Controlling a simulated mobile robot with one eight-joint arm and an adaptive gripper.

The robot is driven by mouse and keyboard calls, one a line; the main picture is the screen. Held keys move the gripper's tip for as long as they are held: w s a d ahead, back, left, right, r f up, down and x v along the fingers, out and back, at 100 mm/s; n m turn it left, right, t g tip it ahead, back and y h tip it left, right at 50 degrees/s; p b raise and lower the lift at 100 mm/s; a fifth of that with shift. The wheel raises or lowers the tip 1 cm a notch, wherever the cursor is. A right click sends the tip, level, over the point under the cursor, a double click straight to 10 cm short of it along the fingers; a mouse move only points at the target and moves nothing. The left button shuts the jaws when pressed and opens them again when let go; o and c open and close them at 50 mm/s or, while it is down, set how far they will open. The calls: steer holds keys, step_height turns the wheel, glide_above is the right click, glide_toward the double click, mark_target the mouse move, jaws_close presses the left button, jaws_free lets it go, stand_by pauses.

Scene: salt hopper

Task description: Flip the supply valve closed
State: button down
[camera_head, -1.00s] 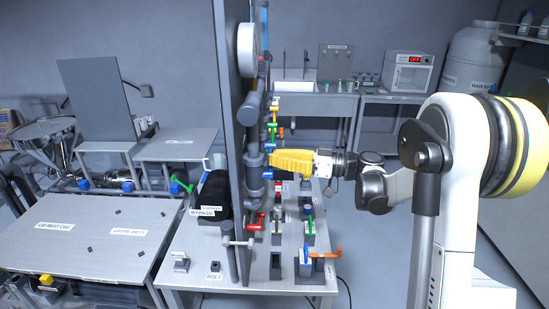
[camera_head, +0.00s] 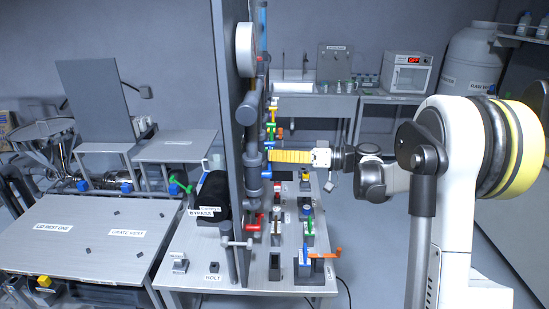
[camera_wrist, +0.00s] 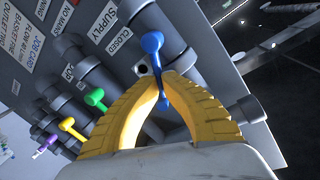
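The supply valve's blue handle (camera_wrist: 153,44) shows in the wrist view, beside labels reading SUPPLY (camera_wrist: 103,22) and CLOSED (camera_wrist: 119,41) on a grey panel. The handle runs down between the tips of my yellow fingers, its lower end inside the arch they form. My gripper (camera_wrist: 163,76) looks shut on this handle, with the tips close against both sides. In the head view my gripper (camera_head: 268,155) reaches left to the pipework on the upright panel (camera_head: 229,120). The fingers largely hide the valve there.
Green (camera_wrist: 96,97), yellow (camera_wrist: 70,126) and purple handles sit on neighbouring pipes in the wrist view. Below my gripper in the head view, a bench (camera_head: 285,282) carries several small coloured valves. A gauge (camera_head: 246,40) is above. Free floor lies to the right.

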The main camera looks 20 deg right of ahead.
steer(key=shift+w+d+f+m+g+b, duration=0.1)
steer(key=shift+w+f+m+g+b, duration=0.5)
steer(key=shift+m, duration=1.1)
steer(key=shift+w+d+f+m+g+b, duration=0.3)
steer(key=shift+f+m, duration=0.6)
steer(key=shift+m, duration=0.8)
steer(key=shift+w+a+f+m+g+b, duration=0.1)
steer(key=shift+w+f+m+g+b, duration=0.45)
steer(key=shift+m, duration=1.15)
steer(key=shift+s+f, duration=0.1)
steer(key=shift+f, duration=0.15)
steer(key=c, duration=1.5)
jaws_free()
steer(key=shift+a, duration=0.15)
steer(key=shift+d, duration=0.3)
steer(key=v, duration=1.1)
steer(key=shift+d+r, duration=0.25)
steer(key=shift+d, duration=0.05)
